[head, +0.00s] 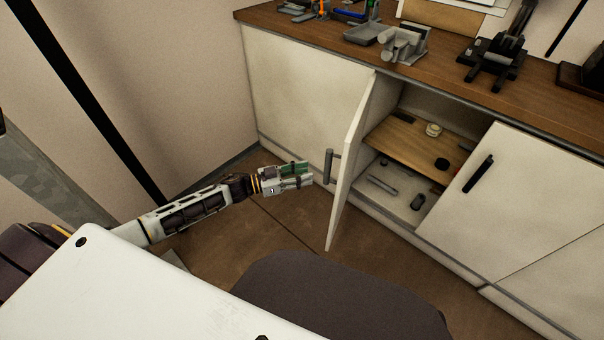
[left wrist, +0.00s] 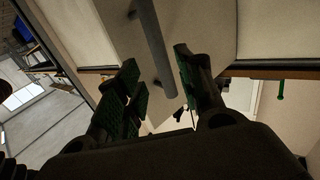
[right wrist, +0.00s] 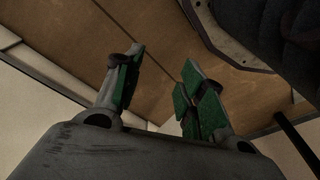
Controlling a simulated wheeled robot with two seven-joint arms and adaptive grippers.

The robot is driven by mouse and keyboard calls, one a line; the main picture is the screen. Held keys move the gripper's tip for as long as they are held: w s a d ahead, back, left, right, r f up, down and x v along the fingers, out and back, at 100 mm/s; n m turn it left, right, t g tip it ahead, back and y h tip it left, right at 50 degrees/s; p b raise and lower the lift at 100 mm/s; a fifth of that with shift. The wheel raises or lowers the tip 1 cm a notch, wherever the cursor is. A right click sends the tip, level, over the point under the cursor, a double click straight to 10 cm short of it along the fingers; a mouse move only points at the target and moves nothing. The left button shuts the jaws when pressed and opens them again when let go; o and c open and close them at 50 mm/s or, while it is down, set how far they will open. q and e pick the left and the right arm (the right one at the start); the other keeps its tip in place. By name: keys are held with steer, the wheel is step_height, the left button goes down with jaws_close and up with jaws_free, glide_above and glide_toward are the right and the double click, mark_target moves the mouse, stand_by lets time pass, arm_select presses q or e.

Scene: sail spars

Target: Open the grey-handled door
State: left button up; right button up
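The grey-handled door (head: 352,165) is a white cabinet door standing ajar, swung well out from the cabinet front. Its grey bar handle (head: 328,166) is upright on the door's left-facing side. My left gripper (head: 308,174) is just left of the handle and points at it. In the left wrist view, the handle (left wrist: 154,45) lies ahead between the open green-padded fingers (left wrist: 160,80), with no grip on it. My right gripper (right wrist: 158,92) shows only in the right wrist view, open and empty, with brown floor beyond it.
The open compartment holds a wooden shelf (head: 415,143) with small items, and more items on the white bottom. A white door with a black handle (head: 478,174) is shut at right. Tools stand on the wooden countertop (head: 320,42). Brown floor (head: 240,225) is clear left of the open door.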

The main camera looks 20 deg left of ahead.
arm_select(q)
steer(key=b+x, duration=0.3)
steer(key=x, duration=0.5)
steer(key=shift+a, duration=0.1)
steer(key=shift+c, duration=1.2)
jaws_close()
steer(key=w+a, duration=0.2)
steer(key=a, duration=0.6)
steer(key=shift+w+a, duration=0.25)
steer(key=shift+o, duration=2.1)
jaws_free()
arm_select(e)
steer(key=shift+t, duration=0.3)
steer(key=r, duration=0.3)
steer(key=w+a+r, duration=0.1)
steer(key=r, duration=0.1)
